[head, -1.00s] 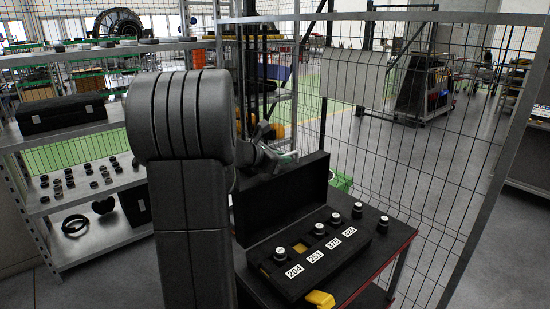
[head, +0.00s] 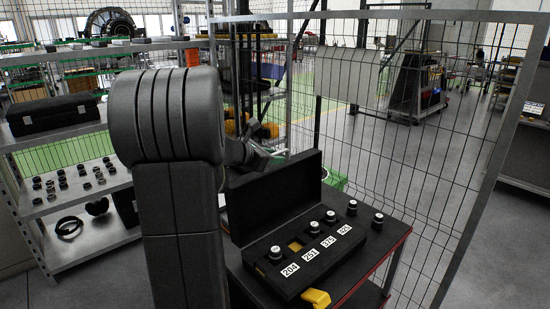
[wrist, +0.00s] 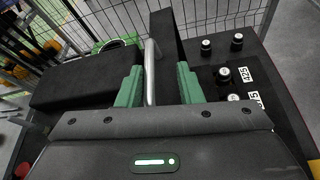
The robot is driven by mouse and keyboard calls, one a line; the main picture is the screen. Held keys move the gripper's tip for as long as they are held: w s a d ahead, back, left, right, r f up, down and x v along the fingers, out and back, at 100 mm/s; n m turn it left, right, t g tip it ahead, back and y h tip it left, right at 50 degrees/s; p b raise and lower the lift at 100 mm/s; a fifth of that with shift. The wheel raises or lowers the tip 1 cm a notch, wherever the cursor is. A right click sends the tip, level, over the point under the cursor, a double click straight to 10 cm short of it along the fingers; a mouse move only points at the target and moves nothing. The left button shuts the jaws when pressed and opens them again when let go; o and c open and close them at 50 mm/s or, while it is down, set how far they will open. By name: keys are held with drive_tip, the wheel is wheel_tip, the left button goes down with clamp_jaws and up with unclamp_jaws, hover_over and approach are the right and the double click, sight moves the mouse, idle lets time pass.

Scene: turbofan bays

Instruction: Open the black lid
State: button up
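The black lid (head: 277,195) stands raised at the back of a black case (head: 308,260) on a table. The case front carries labels 204, 251, 375 and 425, with dark knob-like parts with pale tops along it. In the wrist view the lid (wrist: 166,35) shows nearly edge-on, with a silver bar (wrist: 151,72) along its left side. My gripper (wrist: 158,86) has its green fingers apart, one on each side of the lid edge and bar. Contact cannot be told. In the head view my arm hides most of the gripper, which is behind the lid's upper left.
A loose knob-like part (head: 378,220) stands on the table right of the case. A wire mesh fence (head: 430,150) rises behind the table. Shelves (head: 85,200) with small parts and a black case (head: 52,114) stand at left.

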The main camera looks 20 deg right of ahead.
drive_tip(key=b+v, duration=0.1)
drive_tip(key=v, duration=1.1)
drive_tip(key=shift+s+a+b, duration=0.1)
drive_tip(key=shift+a+b, duration=0.15)
drive_tip(key=shift+b, duration=0.05)
